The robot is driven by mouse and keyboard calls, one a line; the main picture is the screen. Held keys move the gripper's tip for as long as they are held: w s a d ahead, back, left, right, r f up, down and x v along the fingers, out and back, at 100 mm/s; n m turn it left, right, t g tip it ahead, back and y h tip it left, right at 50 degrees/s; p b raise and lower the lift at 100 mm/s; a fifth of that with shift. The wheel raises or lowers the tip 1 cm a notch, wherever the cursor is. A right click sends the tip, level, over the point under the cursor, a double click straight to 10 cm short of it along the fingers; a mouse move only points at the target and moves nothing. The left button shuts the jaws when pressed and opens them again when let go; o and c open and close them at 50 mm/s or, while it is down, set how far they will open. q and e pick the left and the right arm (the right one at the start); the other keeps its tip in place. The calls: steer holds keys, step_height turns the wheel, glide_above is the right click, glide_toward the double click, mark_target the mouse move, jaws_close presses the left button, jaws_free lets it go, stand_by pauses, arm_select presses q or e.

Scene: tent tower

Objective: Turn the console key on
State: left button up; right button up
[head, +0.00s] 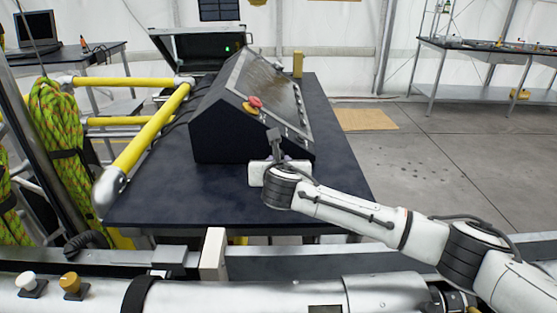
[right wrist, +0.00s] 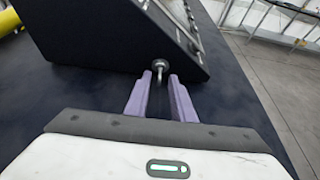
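The console (head: 225,130) is a black sloped box on the dark table, with a red button (head: 254,103) on its upper face. In the right wrist view, its dark side (right wrist: 110,35) fills the upper left. A small metal piece (right wrist: 160,66), apparently the key, sticks out at the console's lower edge. My right gripper (right wrist: 160,76) is open, its two purple fingers apart, with the key at the gap between their tips. I cannot tell whether they touch it. In the head view, my right gripper (head: 284,157) is at the console's near side, and the key cannot be made out. My left gripper is not in view.
The dark table (head: 150,200) is bare in front of the console. Yellow rails (head: 150,130) and a green rope (head: 57,120) stand at the left. An open case (head: 205,48) is behind the console. Open floor (head: 430,160) lies to the right.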

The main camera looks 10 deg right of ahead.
steer(key=shift+x, duration=1.15)
jaws_close()
steer(key=shift+s+d+m+y, duration=0.1)
steer(key=shift+d+m+y, duration=0.1)
steer(key=shift+m+y, duration=0.7)
steer(key=shift+d+f+m+t+y, duration=0.15)
steer(key=shift+m+t+y, duration=0.4)
steer(key=shift+m, duration=0.85)
jaws_free()
